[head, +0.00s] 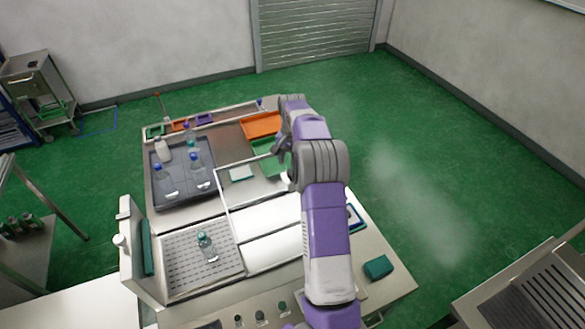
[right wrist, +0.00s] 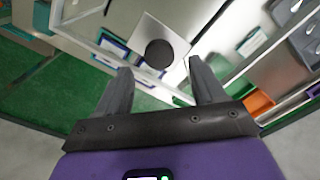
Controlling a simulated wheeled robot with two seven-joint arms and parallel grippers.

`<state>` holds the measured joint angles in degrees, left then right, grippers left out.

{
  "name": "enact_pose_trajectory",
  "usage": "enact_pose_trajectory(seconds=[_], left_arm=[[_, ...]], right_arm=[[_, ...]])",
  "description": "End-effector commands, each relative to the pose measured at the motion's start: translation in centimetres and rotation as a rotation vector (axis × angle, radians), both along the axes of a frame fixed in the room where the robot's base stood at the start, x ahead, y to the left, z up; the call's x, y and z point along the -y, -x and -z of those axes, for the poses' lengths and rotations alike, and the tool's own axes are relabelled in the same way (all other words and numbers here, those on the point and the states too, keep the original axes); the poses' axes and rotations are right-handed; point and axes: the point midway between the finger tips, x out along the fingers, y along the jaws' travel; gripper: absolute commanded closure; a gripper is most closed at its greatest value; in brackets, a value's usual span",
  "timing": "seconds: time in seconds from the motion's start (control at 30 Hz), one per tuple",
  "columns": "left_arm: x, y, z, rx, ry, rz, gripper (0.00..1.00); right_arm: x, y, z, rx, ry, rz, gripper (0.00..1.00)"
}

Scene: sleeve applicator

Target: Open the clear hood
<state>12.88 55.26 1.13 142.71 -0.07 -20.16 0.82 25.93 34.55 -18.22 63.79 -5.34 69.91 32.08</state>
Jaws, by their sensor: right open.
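The clear hood (head: 222,194) shows in the head view as a pale, thin-framed see-through box over the middle of the bench, right of the perforated deck. My right arm covers part of its right side. My right gripper (head: 283,152) is at the hood's far right corner, partly hidden by its own wrist. My left gripper is not in view.
A clear bottle (head: 205,246) stands on the perforated deck (head: 180,270). A dark tray (head: 158,203) holds several bottles. Orange (head: 262,124) and green trays lie at the back. A teal block (head: 378,267) sits at the right front.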

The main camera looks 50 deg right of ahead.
Motion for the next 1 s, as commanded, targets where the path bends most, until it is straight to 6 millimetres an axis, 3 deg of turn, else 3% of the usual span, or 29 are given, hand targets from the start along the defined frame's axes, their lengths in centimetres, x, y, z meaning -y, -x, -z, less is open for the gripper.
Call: enact_pose_trajectory(seconds=[0.13,0.3,1.0], left_arm=[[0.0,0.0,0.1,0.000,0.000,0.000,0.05],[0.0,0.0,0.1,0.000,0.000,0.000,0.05],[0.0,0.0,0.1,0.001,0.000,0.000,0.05]], right_arm=[[0.1,0.0,-2.2,0.002,0.002,0.000,0.31],[0.0,0.0,-3.2,-0.001,0.001,0.000,0.31],[0.1,0.1,-3.2,-0.001,0.000,0.001,0.31]])
